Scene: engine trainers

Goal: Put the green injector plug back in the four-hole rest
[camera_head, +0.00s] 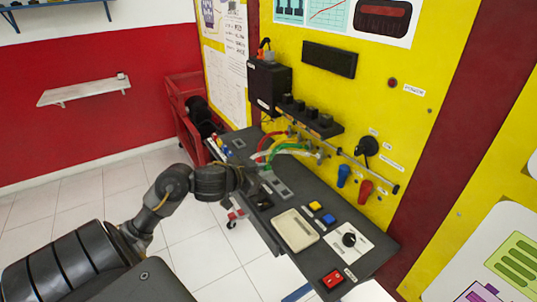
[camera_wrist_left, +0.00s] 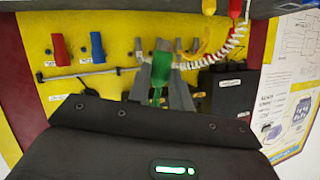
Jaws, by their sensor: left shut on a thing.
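The green injector plug (camera_wrist_left: 159,72) is between the two grey fingers of my left gripper (camera_wrist_left: 162,88) in the wrist view, which is upside down. My left gripper (camera_head: 258,180) is over the dark bench in the head view, its fingertips partly hidden by the wrist. The green cable (camera_head: 287,147) arches from the wall side toward the gripper. A yellow plug (camera_wrist_left: 208,7) and a red plug (camera_wrist_left: 234,8) show at the wrist view's top edge, apart from the green one. I cannot make out the four-hole rest clearly. My right gripper is not in view.
The dark bench (camera_head: 357,268) carries a cream box (camera_head: 295,230), a rotary knob panel (camera_head: 348,240) and a red switch (camera_head: 332,279). Blue (camera_head: 343,175) and red (camera_head: 365,189) handles hang by the yellow wall. Red, yellow and white cables arch beside the green one.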

